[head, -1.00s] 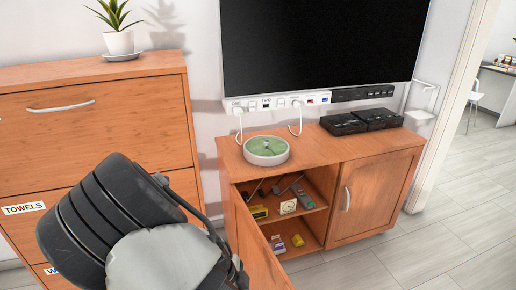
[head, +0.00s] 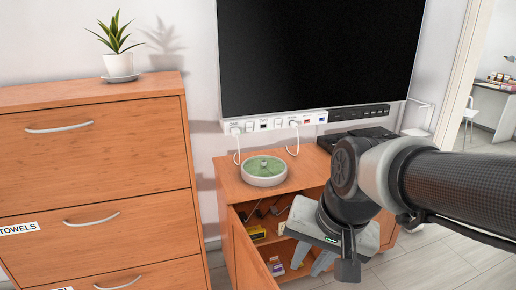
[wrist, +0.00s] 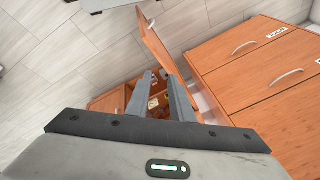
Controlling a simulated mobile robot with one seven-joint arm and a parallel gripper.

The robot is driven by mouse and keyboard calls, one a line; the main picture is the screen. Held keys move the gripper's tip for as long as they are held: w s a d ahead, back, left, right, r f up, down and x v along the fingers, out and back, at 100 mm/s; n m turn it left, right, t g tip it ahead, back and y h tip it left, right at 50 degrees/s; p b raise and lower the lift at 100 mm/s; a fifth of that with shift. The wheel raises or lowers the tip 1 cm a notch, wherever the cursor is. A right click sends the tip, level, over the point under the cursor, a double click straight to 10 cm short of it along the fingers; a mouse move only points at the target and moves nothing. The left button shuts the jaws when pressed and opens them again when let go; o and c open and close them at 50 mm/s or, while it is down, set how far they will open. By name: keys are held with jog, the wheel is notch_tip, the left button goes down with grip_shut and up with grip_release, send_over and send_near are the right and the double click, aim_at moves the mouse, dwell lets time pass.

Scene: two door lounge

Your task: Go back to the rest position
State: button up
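My gripper (head: 311,261) is in front of the open low cabinet (head: 228,180), with my arm reaching in from the right. In the wrist view my gripper (wrist: 155,80) has its two grey fingers apart, with nothing between them. The cabinet's interior shows beyond the fingertips. In the head view my wrist and arm hide the right part of the cabinet, including most of its right door.
The left door (head: 250,262) stands open. A green-topped round object (head: 264,171) sits on the cabinet, with black boxes behind my arm. A drawer unit (head: 90,160) stands left, with a potted plant (head: 119,65) on top. A screen (head: 315,55) hangs above.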

jog(key=s+d+r+n+t+h, duration=0.2)
jog(key=s+d+r+n, duration=0.1)
jog(key=s+d+r, duration=0.15)
notch_tip(320, 180, up, 22)
jog(key=p, duration=2.2)
jog(key=shift+d+r+n, duration=0.15)
jog(key=shift+d+n, duration=0.05)
jog(key=shift+n, duration=0.1)
